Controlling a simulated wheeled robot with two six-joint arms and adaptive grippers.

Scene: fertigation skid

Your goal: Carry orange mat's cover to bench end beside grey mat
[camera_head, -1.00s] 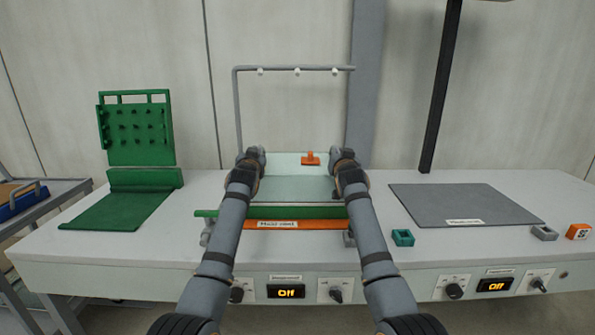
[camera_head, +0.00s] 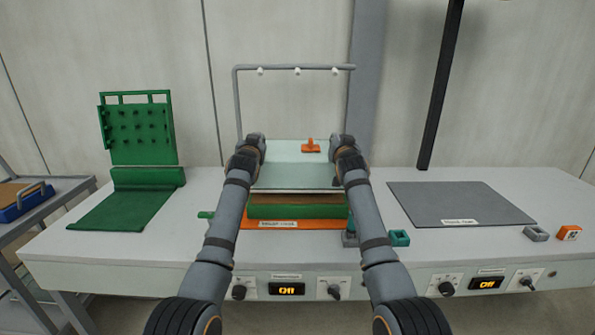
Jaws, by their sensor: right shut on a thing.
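The orange mat's cover (camera_head: 295,177) is a clear, pale green pane with an orange knob (camera_head: 310,146) on top. It is held roughly level above the orange mat (camera_head: 262,224), whose labelled front strip shows below. My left gripper (camera_head: 257,148) is at the cover's left edge and my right gripper (camera_head: 342,148) at its right edge. Both look shut on it, though the fingertips are largely hidden. The grey mat (camera_head: 455,203) lies flat and bare on the bench (camera_head: 400,240), to the right.
A green roll (camera_head: 300,211) lies across the orange mat under the cover. A grey pipe frame (camera_head: 238,100) stands behind it. A black post (camera_head: 440,90) rises behind the grey mat. Small teal (camera_head: 400,238), grey (camera_head: 536,233) and orange (camera_head: 569,233) blocks sit near the front edge. A green mat (camera_head: 125,208) lies left.

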